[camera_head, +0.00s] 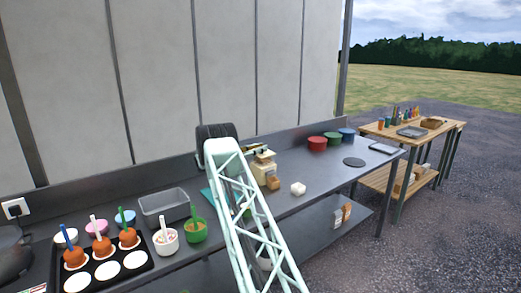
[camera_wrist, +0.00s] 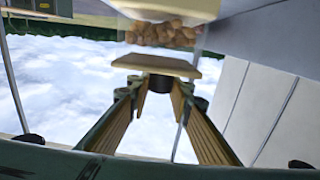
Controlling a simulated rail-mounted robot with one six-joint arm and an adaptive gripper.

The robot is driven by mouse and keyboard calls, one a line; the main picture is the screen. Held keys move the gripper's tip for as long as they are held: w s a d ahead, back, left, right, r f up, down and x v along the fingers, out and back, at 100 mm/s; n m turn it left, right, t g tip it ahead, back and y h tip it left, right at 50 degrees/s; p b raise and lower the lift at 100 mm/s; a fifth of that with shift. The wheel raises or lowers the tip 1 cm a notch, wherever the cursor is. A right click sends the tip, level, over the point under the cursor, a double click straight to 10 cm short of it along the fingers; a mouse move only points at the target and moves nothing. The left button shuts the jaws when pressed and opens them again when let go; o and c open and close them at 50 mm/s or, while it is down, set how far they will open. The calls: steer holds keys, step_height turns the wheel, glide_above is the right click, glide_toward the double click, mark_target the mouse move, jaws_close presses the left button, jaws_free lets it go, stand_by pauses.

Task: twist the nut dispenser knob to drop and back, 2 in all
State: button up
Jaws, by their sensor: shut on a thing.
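The nut dispenser shows in the wrist view as a clear hopper with brown nuts (camera_wrist: 165,34) above a cream plate (camera_wrist: 155,65). Its dark round knob (camera_wrist: 160,84) sits just under that plate in the picture. My gripper (camera_wrist: 158,91) has its two fingers closing in on either side of the knob, shut on it. In the head view a cream dispenser body (camera_head: 262,167) stands on the metal counter, just right of my lattice arm. My fingers and the knob are hidden there. I cannot tell the knob's turn angle.
On the counter (camera_head: 318,174) left of my arm are a grey tub (camera_head: 165,206), a green cup (camera_head: 195,229), a sprinkle cup (camera_head: 166,241) and a black tray (camera_head: 146,265) with coated apples. A wooden table (camera_head: 409,130) stands beyond.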

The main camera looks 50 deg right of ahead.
steer(key=o, duration=0.8)
steer(key=shift+s+r, duration=0.1)
steer(key=shift+o, duration=0.2)
steer(key=shift+a, duration=0.15)
steer(key=v, duration=1.1)
steer(key=shift+a, duration=0.25)
steer(key=shift+w, duration=0.25)
